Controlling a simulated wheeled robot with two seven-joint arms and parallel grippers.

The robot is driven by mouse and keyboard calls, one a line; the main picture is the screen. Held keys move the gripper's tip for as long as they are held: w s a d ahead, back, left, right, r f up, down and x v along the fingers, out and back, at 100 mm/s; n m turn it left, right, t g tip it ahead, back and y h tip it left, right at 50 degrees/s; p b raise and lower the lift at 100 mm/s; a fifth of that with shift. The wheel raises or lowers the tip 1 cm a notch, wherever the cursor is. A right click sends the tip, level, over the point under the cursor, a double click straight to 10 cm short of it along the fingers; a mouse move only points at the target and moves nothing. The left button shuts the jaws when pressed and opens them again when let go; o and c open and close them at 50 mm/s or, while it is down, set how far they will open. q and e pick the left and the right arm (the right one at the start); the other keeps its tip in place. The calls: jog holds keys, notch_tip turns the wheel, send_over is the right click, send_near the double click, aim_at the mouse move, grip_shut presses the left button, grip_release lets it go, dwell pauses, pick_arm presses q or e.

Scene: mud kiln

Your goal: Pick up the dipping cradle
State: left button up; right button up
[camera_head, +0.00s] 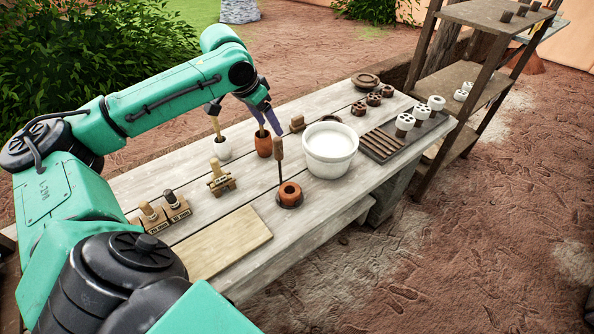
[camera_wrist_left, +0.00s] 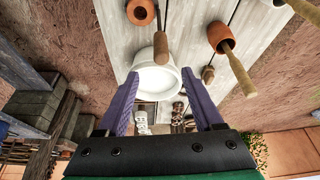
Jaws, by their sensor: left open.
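The dipping cradle (camera_head: 279,149) stands upright on the table, left of the white glaze bucket (camera_head: 330,150). It has a brown wooden grip on a thin dark rod, and a round dark base holding a terracotta ring (camera_head: 289,194). In the left wrist view its grip (camera_wrist_left: 161,47) shows beyond my fingertips, roughly centred between them, in front of the bucket (camera_wrist_left: 156,76). My left gripper (camera_head: 265,118) has purple fingers, open and empty, above the table behind the cradle. It also shows in the left wrist view (camera_wrist_left: 159,76). The fingers do not touch the grip. My right gripper is out of view.
A terracotta pot with a brush (camera_head: 263,146) stands close below my left gripper, beside a white pot (camera_head: 221,149). A slatted rack (camera_head: 385,145) and a shelf (camera_head: 465,75) are right.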

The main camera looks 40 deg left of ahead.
pick_arm(q)
jog(key=p, duration=0.2)
send_over(281, 150)
jog(key=s+a, duration=0.1)
jog(key=s, duration=0.1)
notch_tip(281, 150, down, 5)
jog(key=p+x, duration=0.2)
jog(key=x, duration=0.5)
jog(key=shift+w+a+f, duration=0.15)
jog(key=shift+w+a, duration=0.1)
jog(key=shift+w, duration=0.05)
jog(key=shift+w+f, duration=0.1)
jog(key=shift+f, duration=0.3)
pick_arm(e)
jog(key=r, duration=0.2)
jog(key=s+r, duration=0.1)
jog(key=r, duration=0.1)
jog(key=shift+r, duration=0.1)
pick_arm(q)
jog(key=shift+r, duration=0.1)
grip_shut()
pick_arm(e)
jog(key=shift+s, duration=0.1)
